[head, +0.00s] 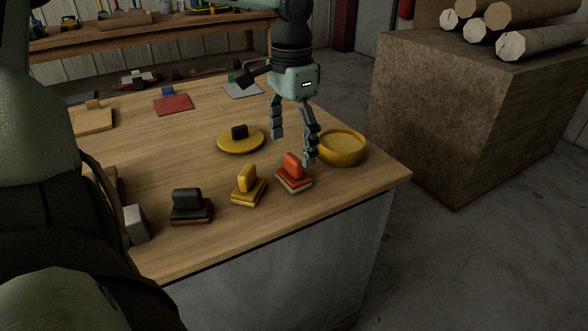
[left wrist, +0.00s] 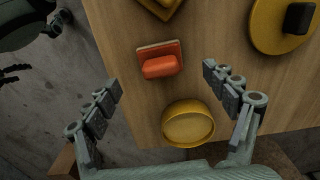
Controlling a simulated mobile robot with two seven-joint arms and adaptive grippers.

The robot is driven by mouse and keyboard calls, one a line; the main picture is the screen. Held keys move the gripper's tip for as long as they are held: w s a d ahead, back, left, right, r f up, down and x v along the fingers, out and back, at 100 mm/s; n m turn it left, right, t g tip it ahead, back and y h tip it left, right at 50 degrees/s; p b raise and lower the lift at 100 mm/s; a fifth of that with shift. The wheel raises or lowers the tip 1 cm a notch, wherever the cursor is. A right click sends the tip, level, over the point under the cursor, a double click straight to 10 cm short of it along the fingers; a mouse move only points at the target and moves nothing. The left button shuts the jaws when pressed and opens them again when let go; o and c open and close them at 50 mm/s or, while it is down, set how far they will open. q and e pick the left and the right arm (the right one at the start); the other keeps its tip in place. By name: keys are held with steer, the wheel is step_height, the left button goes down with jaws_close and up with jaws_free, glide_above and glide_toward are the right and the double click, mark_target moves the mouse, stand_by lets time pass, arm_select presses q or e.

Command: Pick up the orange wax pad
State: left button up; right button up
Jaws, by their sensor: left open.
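The orange wax pad (head: 293,172) stands near the front right edge of the wooden table, with an upright orange grip on a flat base. In the left wrist view the orange wax pad (left wrist: 161,62) lies ahead of the fingertips, between their lines and apart from them. My left gripper (head: 294,148) is open and empty, pointing down above the table just behind the pad. Its two spread fingers (left wrist: 162,78) also show in the left wrist view. My right gripper is not recognisable in either view.
A yellow bowl (head: 342,147) stands right beside the left gripper. A yellow pad (head: 248,186) and a black pad (head: 191,206) stand left of the orange one. A yellow disc with a black grip (head: 241,142) lies behind. The table's front edge is close.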

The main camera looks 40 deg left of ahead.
mark_target(293, 158)
arm_select(q)
step_height(293, 158, down, 5)
steer(key=shift+w, duration=0.1)
steer(key=shift+f, duration=0.55)
arm_select(e)
steer(key=shift+s+d+r, duration=0.1)
steer(key=shift+d+r, duration=0.05)
steer(key=shift+r, duration=0.35)
steer(key=shift+s+d+r, duration=0.1)
steer(key=shift+r, duration=0.4)
arm_select(q)
steer(key=shift+c, duration=0.4)
steer(key=c, duration=1.2)
arm_select(e)
steer(key=shift+s+a+f, duration=0.1)
steer(key=shift+a+f, duration=0.1)
arm_select(q)
steer(key=shift+r, duration=0.1)
steer(key=shift+c, duration=0.3)
